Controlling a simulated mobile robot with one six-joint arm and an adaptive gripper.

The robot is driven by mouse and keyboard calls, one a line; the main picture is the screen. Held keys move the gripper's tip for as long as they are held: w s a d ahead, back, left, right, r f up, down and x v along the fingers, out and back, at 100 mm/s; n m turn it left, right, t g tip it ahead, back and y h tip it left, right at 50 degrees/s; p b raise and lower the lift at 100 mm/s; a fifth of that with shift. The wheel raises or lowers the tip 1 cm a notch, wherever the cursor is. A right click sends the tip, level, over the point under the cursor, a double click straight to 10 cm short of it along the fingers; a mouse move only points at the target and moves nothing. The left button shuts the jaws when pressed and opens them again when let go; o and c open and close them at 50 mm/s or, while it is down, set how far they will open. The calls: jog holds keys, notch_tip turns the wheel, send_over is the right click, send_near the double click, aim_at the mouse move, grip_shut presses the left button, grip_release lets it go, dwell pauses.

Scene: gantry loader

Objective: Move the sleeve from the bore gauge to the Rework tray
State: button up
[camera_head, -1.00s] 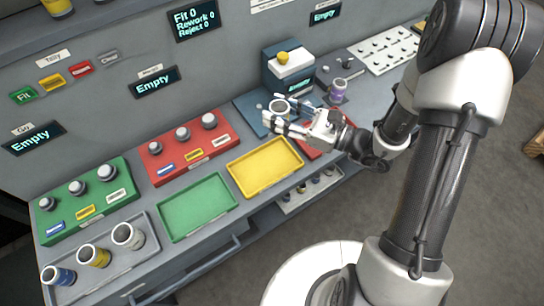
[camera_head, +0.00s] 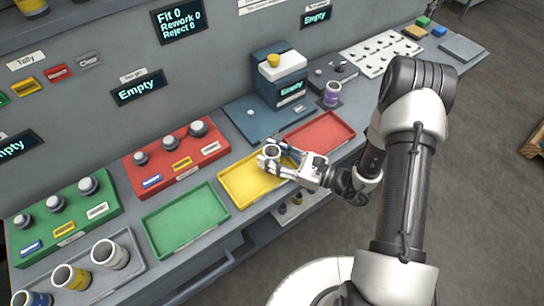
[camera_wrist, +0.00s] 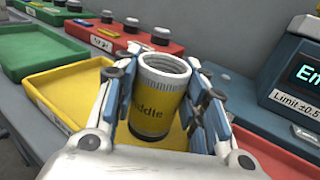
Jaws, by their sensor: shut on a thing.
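The sleeve (camera_wrist: 158,105) is a hollow cylinder with a grey rim and a yellow band lettered "…iddle". It stands roughly upright between the fingers of my gripper (camera_wrist: 163,88), which is shut on it. In the head view my gripper (camera_head: 272,157) is over the yellow tray (camera_head: 236,193), which I take to be Rework.
A green tray (camera_head: 185,220) is left of the yellow one and a red tray (camera_head: 318,134) is right of it. A red rack (camera_head: 205,150) with several grey-topped plugs stands behind. A purple-banded ring (camera_head: 332,95) stands near the gauge. Three sleeves stand at front left.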

jog(key=shift+r, duration=0.1)
jog(key=shift+f, duration=0.25)
jog(key=o, duration=1.3)
jog(key=shift+o, duration=0.2)
jog(key=shift+r, duration=0.15)
